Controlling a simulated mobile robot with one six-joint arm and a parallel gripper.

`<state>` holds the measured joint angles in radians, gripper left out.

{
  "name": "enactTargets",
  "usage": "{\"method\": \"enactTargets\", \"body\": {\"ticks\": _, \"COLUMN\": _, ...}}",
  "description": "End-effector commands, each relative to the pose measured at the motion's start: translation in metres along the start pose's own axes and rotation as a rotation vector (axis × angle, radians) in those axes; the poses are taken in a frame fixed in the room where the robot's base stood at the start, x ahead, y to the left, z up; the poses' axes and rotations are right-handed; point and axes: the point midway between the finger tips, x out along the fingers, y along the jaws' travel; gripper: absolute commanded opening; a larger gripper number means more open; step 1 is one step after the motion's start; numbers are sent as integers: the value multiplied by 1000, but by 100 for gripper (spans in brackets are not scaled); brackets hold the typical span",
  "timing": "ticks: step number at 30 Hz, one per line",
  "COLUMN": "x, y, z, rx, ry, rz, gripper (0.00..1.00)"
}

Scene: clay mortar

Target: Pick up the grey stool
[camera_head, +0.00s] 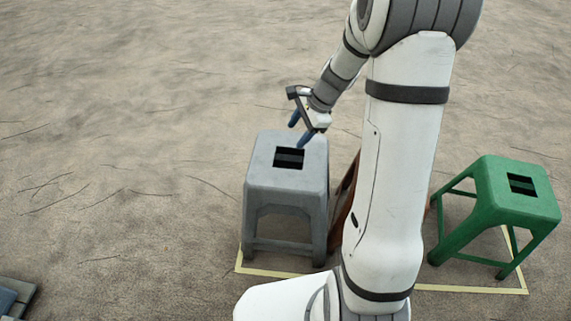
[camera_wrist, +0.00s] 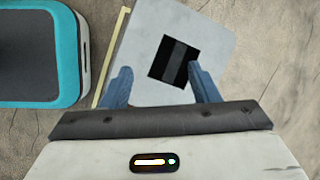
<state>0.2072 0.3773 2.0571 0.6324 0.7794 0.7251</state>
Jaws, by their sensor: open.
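The grey stool (camera_head: 262,163) stands upright on the ground left of my arm, with a dark rectangular slot in its seat. My gripper (camera_head: 301,128) is open with blue fingers and hangs above the back right part of the seat. In the wrist view, the pale seat (camera_wrist: 215,38) lies below my gripper (camera_wrist: 165,73), and the slot shows ahead of and between the two fingers. The right finger overlaps the slot's near right edge in the picture. Nothing is between the fingers. The height gap to the seat is hard to judge.
A green stool (camera_head: 493,193) stands at the right. A brown wooden thing (camera_head: 343,195) is mostly hidden behind my arm, close to the grey stool. Yellow lines (camera_head: 470,289) mark the ground. A dark bluish object (camera_head: 15,297) is cut off at bottom left.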

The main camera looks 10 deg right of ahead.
Motion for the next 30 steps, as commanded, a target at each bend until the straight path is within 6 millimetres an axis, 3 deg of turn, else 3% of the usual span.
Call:
{"method": "enactTargets", "body": {"ticks": 1, "x": 40, "y": -3, "z": -25, "rx": 99, "ry": -20, "rz": -2, "gripper": 55}}
{"method": "enactTargets", "body": {"ticks": 6, "x": 98, "y": -15, "z": -68, "rx": 351, "ry": -66, "rz": -24, "gripper": 55}}
{"method": "enactTargets", "body": {"ticks": 12, "x": 125, "y": -20, "z": -87, "rx": 469, "ry": -86, "rz": -33, "gripper": 55}}
{"method": "enactTargets", "body": {"ticks": 23, "x": 160, "y": -21, "z": -83, "rx": 475, "ry": -87, "rz": -33, "gripper": 55}}
{"method": "enactTargets", "body": {"ticks": 30, "x": 196, "y": -23, "z": -79, "rx": 475, "ry": -87, "rz": -32, "gripper": 55}}
